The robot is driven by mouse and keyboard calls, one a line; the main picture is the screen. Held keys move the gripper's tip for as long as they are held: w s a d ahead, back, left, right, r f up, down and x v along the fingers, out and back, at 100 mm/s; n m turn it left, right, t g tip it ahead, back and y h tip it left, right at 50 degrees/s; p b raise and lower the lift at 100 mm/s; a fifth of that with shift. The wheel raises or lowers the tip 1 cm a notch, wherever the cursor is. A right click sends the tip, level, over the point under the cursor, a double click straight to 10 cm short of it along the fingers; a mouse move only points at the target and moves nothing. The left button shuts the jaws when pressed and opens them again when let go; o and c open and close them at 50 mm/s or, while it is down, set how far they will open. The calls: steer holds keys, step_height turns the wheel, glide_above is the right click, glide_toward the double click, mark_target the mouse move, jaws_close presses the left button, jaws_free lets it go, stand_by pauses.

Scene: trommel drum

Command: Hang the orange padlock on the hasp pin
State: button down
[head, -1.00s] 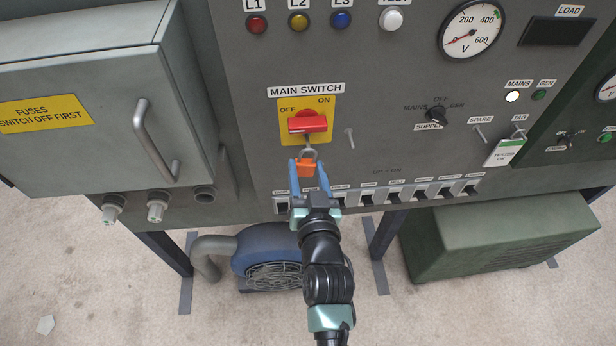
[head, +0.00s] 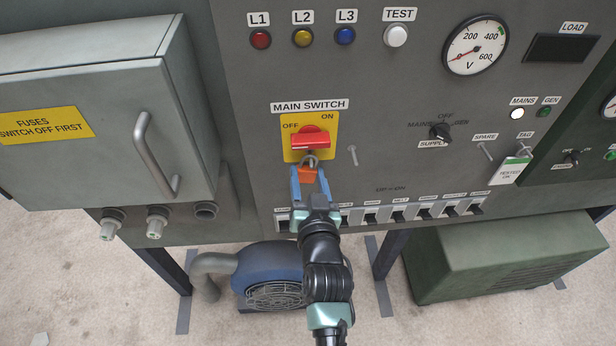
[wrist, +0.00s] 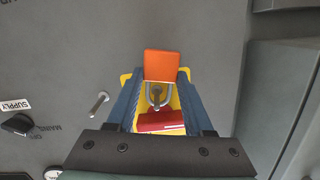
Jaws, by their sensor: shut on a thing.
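The orange padlock (head: 307,175) is between the blue fingers of my gripper (head: 310,180), just below the yellow main switch plate (head: 289,150). It also shows in the wrist view (wrist: 161,65), with its grey shackle (wrist: 149,98) toward the red switch handle (wrist: 160,122). The red handle (head: 311,141) lies level in the head view. A small grey pin (wrist: 157,91), apparently the hasp pin, shows inside the shackle's loop in the wrist view. I cannot tell whether the shackle is around the pin or only in front of it. My gripper is shut on the padlock.
A bare peg (head: 352,155) sticks out right of the switch plate. A row of small switches (head: 398,214) runs below. A spare peg (head: 485,151) and a hanging tag (head: 512,170) are to the right. A grey fuse box (head: 90,150) with a handle juts out at left.

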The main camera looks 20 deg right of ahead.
stand_by(0.3)
steer(key=shift+c, duration=1)
jaws_free()
steer(key=shift+s, duration=0.1)
steer(key=shift+s+a, duration=0.1)
steer(key=shift+s, duration=0.25)
steer(key=b+v, duration=0.2)
steer(key=v, duration=1)
steer(key=shift+r, duration=0.1)
